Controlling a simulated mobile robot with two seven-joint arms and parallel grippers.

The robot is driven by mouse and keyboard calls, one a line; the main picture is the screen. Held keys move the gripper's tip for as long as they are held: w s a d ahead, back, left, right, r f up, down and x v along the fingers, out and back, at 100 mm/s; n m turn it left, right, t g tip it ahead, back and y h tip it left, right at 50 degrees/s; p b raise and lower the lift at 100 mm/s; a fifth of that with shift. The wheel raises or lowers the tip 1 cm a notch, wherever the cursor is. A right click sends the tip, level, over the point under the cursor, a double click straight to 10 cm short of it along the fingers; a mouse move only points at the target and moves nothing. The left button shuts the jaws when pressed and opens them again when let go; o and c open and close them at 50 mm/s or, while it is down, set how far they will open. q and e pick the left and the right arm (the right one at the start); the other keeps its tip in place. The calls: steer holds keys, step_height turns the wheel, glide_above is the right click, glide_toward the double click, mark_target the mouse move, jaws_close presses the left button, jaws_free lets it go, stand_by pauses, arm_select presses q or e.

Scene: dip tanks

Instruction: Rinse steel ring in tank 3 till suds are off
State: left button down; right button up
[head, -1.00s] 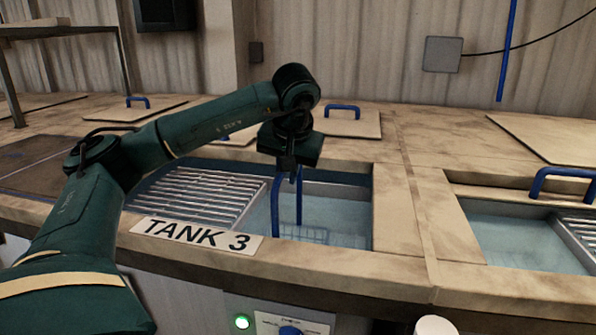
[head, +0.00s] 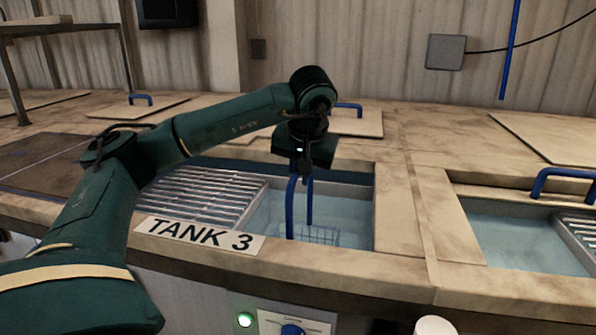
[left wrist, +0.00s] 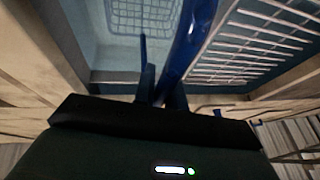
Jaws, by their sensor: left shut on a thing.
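My left gripper (head: 302,172) is shut on the blue handle (head: 291,207) of a wire basket (head: 318,236). The basket hangs at or in the pale blue liquid of tank 3 (head: 384,205), behind the "TANK 3" label (head: 200,234). In the left wrist view the handle (left wrist: 188,45) rises to the gripper (left wrist: 158,100), and the basket mesh (left wrist: 143,16) shows at the top. I cannot make out the steel ring or any suds. My right gripper is not in view.
A slatted metal rack (head: 205,197) fills the left of tank 3; it shows in the left wrist view (left wrist: 250,45). Another tank (head: 515,235) with a blue handle (head: 562,180) is at the right. Lids lie behind. A green light (head: 245,320) glows on the front.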

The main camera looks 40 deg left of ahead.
arm_select(q)
steer(key=shift+a+r+p, duration=0.1)
steer(key=shift+a+p, duration=0.1)
steer(key=shift+p, duration=0.7)
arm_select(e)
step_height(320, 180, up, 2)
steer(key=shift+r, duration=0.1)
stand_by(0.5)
